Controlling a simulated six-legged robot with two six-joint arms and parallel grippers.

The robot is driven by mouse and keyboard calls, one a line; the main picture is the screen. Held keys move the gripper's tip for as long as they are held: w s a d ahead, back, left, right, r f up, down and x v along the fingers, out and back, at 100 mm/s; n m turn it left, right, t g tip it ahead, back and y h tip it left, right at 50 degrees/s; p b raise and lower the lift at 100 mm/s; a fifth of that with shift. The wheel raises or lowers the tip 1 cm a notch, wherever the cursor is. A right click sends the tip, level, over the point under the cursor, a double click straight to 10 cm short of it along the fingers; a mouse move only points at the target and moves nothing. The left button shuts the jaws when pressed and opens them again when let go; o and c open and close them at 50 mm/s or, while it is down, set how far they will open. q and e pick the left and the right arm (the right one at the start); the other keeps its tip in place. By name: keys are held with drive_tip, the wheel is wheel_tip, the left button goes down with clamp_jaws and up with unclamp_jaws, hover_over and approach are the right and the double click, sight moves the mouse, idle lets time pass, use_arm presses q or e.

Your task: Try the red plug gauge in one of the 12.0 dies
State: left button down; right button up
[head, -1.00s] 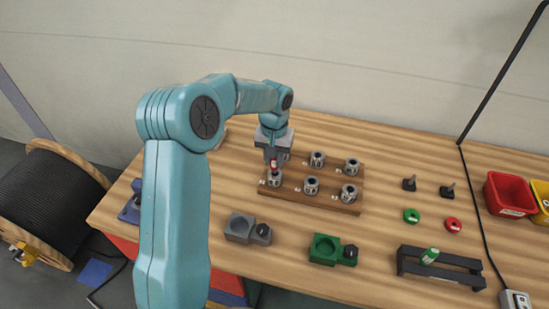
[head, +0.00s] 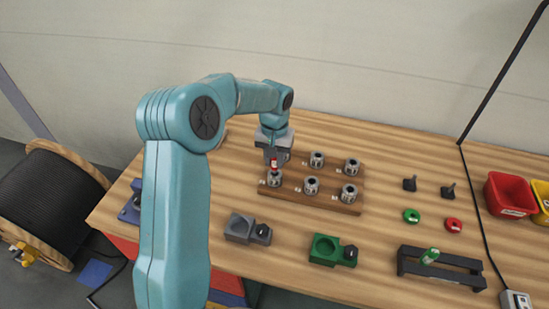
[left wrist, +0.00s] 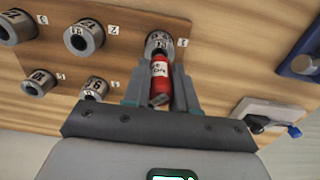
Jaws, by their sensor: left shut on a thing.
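My left gripper (head: 274,160) is shut on the red plug gauge (head: 274,164), holding it upright over the front-left die (head: 274,180) of the wooden rack. In the left wrist view the red gauge (left wrist: 160,76) is between the fingers of my left gripper (left wrist: 160,92), its far end against or over the die (left wrist: 160,43). I cannot tell whether its tip is inside the bore. Other grey dies stand in the rack, such as the front-middle (head: 311,186) and front-right (head: 349,193) ones. Their size marks are too small to read surely. My right gripper is out of view.
The rack (head: 335,205) has bare wood in front. A grey fixture (head: 240,228) and a green fixture (head: 326,249) stand nearer the table's front edge. A black stand (head: 440,267) holds a green cylinder. Red and green rings and a red bin (head: 510,193) are at right.

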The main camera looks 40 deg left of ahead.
use_arm(q)
drive_tip(key=shift+f+b, duration=0.35)
drive_tip(key=shift+f, duration=0.05)
idle(0.9)
drive_tip(key=shift+r, duration=0.15)
drive_tip(key=shift+r+p, duration=0.35)
drive_tip(key=shift+f+b, duration=0.55)
idle(1.5)
drive_tip(key=shift+r, duration=0.1)
idle(0.7)
drive_tip(key=shift+r+p, duration=2.1)
drive_tip(key=shift+r, duration=0.65)
